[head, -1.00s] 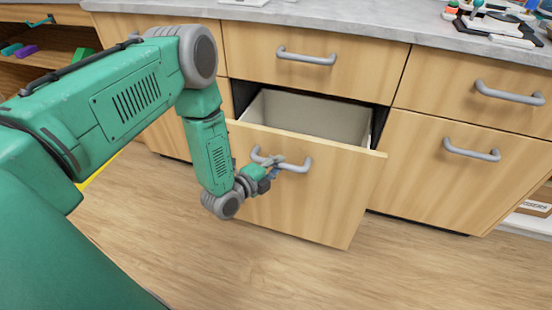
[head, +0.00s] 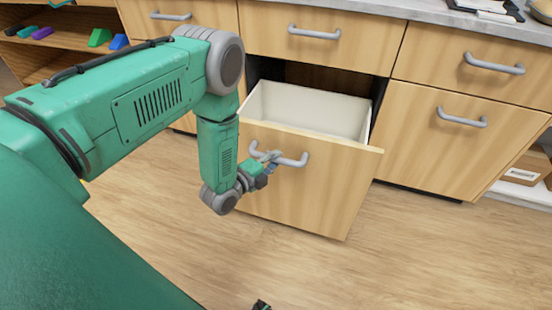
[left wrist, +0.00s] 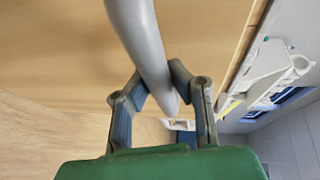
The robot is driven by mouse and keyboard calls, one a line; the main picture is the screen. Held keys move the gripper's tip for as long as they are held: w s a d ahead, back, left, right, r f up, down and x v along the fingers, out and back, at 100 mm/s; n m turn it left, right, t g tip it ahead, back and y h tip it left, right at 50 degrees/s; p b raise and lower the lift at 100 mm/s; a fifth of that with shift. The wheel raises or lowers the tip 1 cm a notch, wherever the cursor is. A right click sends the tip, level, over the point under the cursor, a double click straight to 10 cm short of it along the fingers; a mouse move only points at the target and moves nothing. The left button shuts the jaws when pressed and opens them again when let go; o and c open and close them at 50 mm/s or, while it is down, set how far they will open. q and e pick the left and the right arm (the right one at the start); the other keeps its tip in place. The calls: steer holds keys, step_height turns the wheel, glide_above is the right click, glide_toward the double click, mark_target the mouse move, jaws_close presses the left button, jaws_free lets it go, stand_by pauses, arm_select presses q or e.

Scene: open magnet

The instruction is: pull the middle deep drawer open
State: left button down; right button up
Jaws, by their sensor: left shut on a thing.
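The middle deep drawer (head: 310,185) stands well open in the head view, with its pale, empty-looking box (head: 305,110) showing behind the wooden front. Its grey bar handle (head: 292,161) is on the upper part of that front. In the left wrist view the grey handle (left wrist: 140,40) runs down between the two fingers of my left gripper (left wrist: 160,95). A small dark tip at the bottom edge of the head view may be part of my right gripper; I cannot tell.
Closed drawers with grey handles flank it, one above (head: 315,40) and a deep one to the right (head: 445,135). An open shelf (head: 60,50) with coloured blocks is at the left. A cardboard box (head: 525,165) sits low at the right. The wooden floor in front is clear.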

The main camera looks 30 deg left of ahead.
arm_select(q)
steer(key=shift+s+a+f, duration=0.1)
steer(key=shift+a, duration=0.2)
steer(key=c, duration=1.6)
jaws_free()
steer(key=shift+o, duration=0.9)
steer(key=shift+s, duration=0.15)
steer(key=v, duration=1.1)
steer(key=shift+s, duration=0.25)
